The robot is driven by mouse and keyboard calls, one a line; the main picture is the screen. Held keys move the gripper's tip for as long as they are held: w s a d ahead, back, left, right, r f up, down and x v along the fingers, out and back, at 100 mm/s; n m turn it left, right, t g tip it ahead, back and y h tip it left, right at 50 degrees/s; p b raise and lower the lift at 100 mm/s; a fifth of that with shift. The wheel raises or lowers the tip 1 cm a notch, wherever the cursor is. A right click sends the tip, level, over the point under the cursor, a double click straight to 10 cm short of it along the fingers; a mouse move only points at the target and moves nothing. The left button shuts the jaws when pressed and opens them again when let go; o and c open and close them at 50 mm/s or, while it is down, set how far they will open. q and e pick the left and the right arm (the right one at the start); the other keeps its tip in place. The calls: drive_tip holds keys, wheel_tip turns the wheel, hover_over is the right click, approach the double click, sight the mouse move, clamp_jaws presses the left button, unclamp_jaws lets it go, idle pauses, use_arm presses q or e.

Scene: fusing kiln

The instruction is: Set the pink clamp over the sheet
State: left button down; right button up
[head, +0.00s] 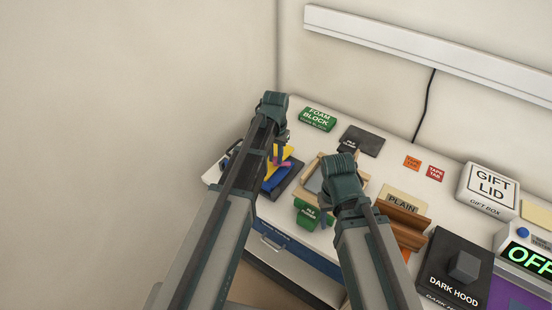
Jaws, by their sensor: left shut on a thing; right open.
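My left gripper (281,146) is shut at the back left of the bench, over a dark tray (291,180). The pink clamp (283,156) shows at its fingertips and appears to be held. Yellow and blue pieces (277,176) lie just below it on the tray. A grey sheet (314,181) lies in a light wooden frame (302,190) to the right, partly covered by my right wrist. My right gripper (324,218) is open, low beside a green labelled block (306,217); its fingers are mostly hidden by the arm.
A green foam block (317,119) and a dark slab (362,141) lie at the back. Orange (412,163) and red tabs (435,174) lie right of them. A plain wooden holder (404,218), gift lid (489,187) and dark hood (452,270) fill the right side.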

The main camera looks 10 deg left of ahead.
use_arm(q)
drive_tip(key=shift+w+m, duration=0.3)
drive_tip(key=shift+m, duration=0.4)
drive_tip(key=c, duration=0.7)
unclamp_jaws()
drive_tip(key=shift+r, duration=0.1)
use_arm(e)
drive_tip(key=shift+r, duration=0.15)
use_arm(q)
wheel_tip(320, 180, up, 14)
drive_tip(key=p, duration=1.3)
drive_tip(key=shift+f+p, duration=0.2)
drive_tip(key=shift+p, duration=0.2)
use_arm(e)
wheel_tip(320, 180, up, 14)
drive_tip(key=shift+f, duration=0.25)
